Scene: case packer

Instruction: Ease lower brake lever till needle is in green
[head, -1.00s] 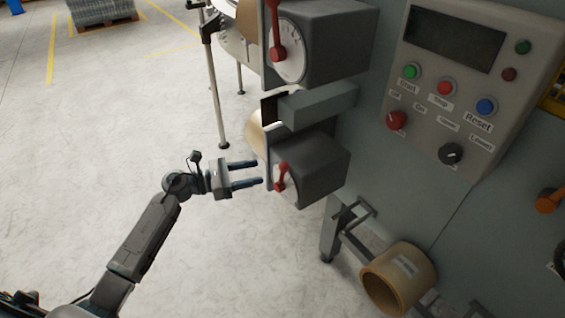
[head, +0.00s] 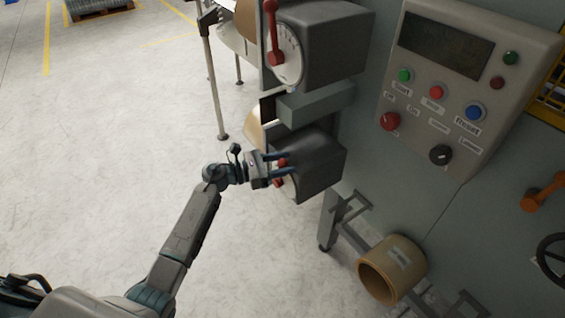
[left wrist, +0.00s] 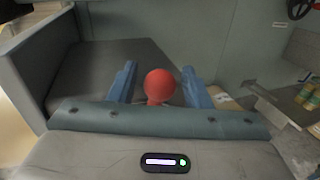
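The lower brake box (head: 318,165) is dark grey and sticks out from the machine. Its red lever (head: 281,163) is partly covered by my left gripper (head: 281,164) in the head view. In the left wrist view the lever's red ball knob (left wrist: 160,84) stands between the two blue fingers of the left gripper (left wrist: 160,90), with a gap on each side. The left gripper is open around the knob. The lower dial and its needle are mostly hidden, so I cannot read them. My right gripper is not in view.
An upper brake box (head: 325,42) with a red lever (head: 272,35) and a white dial (head: 288,60) is above. A control panel (head: 460,100) is to the right. A brown roll (head: 392,268) is below right. The floor at left is clear.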

